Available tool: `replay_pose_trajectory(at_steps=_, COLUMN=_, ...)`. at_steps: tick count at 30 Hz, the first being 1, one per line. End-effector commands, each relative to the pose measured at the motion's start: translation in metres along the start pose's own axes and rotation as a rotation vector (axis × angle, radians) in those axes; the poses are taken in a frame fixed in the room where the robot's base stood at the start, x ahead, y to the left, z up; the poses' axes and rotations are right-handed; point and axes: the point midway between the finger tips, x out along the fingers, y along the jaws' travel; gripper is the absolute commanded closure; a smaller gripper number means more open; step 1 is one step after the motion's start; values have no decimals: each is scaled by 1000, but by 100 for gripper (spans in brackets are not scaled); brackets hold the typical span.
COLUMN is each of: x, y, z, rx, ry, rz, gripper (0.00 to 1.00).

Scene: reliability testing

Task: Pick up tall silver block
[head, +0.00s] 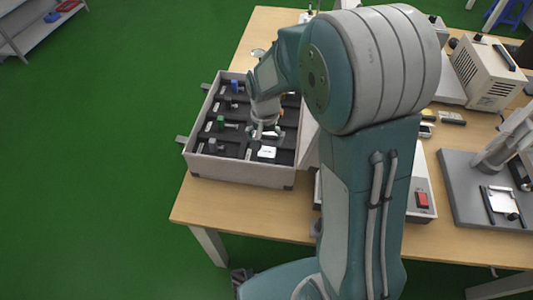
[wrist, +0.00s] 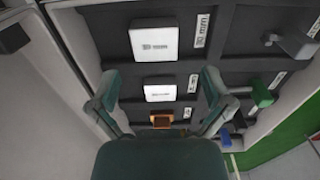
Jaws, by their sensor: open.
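A grey block (wrist: 296,43) stands in a compartment at the upper right of the wrist view. It is the silver-looking block I can make out; how tall it is I cannot tell well. In the head view it is the small grey block (head: 212,145) at the front left of the case. My gripper (wrist: 158,88) is open and empty, its fingers spread either side of a white labelled block (wrist: 158,93). In the head view my gripper (head: 264,133) hangs over the middle-right of the case, to the right of and behind the grey block.
The grey-walled case (head: 240,174) has dark dividers. A green block (wrist: 262,93), a blue block (wrist: 226,139), an orange block (wrist: 161,120) and a larger white block (wrist: 154,43) sit in it. The wooden table (head: 258,212) holds equipment at right, including a beige box (head: 488,78).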

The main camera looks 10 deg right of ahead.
Motion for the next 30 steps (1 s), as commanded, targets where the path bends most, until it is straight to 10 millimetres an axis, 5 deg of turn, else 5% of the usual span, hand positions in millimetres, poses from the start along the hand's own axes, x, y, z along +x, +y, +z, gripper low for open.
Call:
replay_pose_trajectory(at_steps=12, x=51, y=4, z=2, rx=-1, ry=-2, rz=1, gripper=0)
replay_pose_trajectory(at_steps=21, x=56, y=4, z=2, rx=-1, ry=1, rz=-1, gripper=0)
replay_pose_trajectory(at_steps=27, x=56, y=4, z=2, rx=-1, ry=1, rz=-1, gripper=84)
replay_pose_trajectory(at_steps=30, x=56, y=4, z=2, rx=-1, ry=1, rz=0, gripper=85)
